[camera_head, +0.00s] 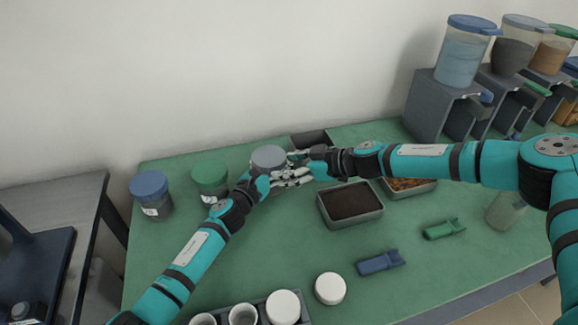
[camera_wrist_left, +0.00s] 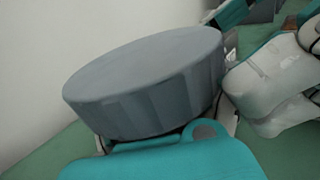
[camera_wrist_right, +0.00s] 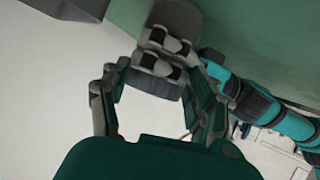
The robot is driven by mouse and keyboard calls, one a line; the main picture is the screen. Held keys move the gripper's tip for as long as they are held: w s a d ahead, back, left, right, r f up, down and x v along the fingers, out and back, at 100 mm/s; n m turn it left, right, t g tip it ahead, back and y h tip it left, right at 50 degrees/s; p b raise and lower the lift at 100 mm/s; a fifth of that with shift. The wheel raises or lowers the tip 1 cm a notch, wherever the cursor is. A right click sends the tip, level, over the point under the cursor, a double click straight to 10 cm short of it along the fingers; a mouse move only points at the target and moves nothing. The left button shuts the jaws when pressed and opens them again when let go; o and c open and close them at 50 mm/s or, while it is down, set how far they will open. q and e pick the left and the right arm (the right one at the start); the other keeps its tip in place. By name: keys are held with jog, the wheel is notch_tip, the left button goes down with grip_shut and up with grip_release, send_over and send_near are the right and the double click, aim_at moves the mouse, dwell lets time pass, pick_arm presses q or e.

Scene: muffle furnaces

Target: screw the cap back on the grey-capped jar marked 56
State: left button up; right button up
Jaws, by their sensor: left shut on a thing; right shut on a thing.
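The grey cap (camera_head: 269,157) is level near the table's back edge, and it fills much of the left wrist view (camera_wrist_left: 150,85). The jar beneath it is almost wholly hidden by the arms, and no marking 56 is readable. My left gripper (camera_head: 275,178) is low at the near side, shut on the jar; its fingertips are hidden. My right gripper (camera_head: 296,157) comes in from the right, shut at the cap's right edge. Its fingers show in the right wrist view (camera_wrist_right: 160,75). I cannot tell how far the cap is seated.
A green-capped jar (camera_head: 210,176) and a blue-capped jar (camera_head: 150,192) stand to the left. A dark-filled tray (camera_head: 350,204) is close on the right, with another tray (camera_head: 408,187) behind my right arm. White-lidded containers stand at the front. Hoppers stand at the back right.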

jog(key=shift+s+a+f, duration=0.15)
jog(key=shift+s+f, duration=0.2)
jog(key=shift+f, duration=0.4)
dwell(0.6)
jog(key=shift+a+r, duration=0.25)
jog(key=shift+r, duration=0.05)
dwell(1.3)
jog(key=shift+d+f, duration=0.15)
jog(key=shift+f, duration=0.3)
dwell(0.7)
jog(key=o, duration=0.8)
jog(key=shift+o, duration=0.2)
jog(key=shift+w+f, duration=0.1)
jog(key=shift+w, duration=0.1)
jog(key=shift+w+r, duration=0.1)
jog(key=shift+r, duration=0.25)
